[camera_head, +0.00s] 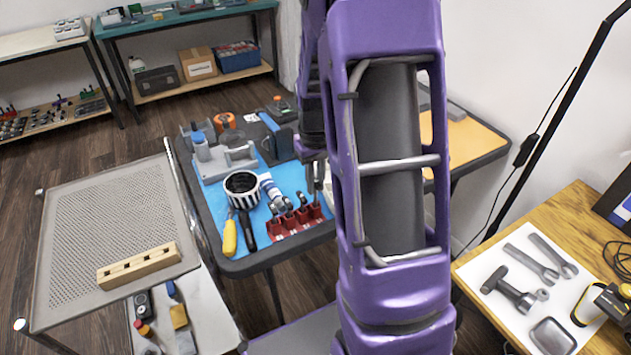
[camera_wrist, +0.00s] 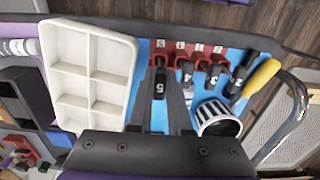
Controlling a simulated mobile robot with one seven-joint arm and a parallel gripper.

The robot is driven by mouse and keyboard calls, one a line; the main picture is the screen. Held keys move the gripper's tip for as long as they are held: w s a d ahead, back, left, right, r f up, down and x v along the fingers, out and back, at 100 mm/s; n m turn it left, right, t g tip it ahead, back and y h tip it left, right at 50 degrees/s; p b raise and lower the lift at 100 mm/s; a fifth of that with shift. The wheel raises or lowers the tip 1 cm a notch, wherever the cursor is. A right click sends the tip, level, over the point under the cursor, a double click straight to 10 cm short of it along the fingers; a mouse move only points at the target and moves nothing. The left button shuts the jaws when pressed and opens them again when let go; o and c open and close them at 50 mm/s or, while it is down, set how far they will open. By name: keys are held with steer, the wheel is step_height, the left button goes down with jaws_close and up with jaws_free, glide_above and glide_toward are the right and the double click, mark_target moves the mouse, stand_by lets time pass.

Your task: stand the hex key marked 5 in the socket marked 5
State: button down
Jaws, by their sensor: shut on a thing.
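The hex key marked 5 (camera_wrist: 159,88) has a dark handle and is between my gripper's fingers (camera_wrist: 168,100) in the wrist view. Its far end is at the red socket holder (camera_wrist: 172,47); I cannot tell whether it is inside a socket. The holder's white number labels are too small to read surely. Keys marked 4 (camera_wrist: 187,73), 3 (camera_wrist: 213,76) and 2 (camera_wrist: 237,78) are at the holder beside it. In the head view, my gripper (camera_head: 316,180) is above the right end of the red holder (camera_head: 292,229), partly hidden by my arm.
A white compartment tray (camera_wrist: 90,24) lies left of the gripper in the wrist view. A wooden block (camera_head: 139,267) rests on the cart at left.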

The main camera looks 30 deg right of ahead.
steer(key=shift+f, duration=0.15)
steer(key=shift+f+b, duration=0.6)
steer(key=shift+f, duration=0.1)
steer(key=shift+f, duration=0.45)
stand_by(0.4)
steer(key=c, duration=0.8)
jaws_free()
steer(key=shift+o, duration=0.4)
steer(key=shift+o, duration=0.6)
steer(key=shift+r, duration=0.1)
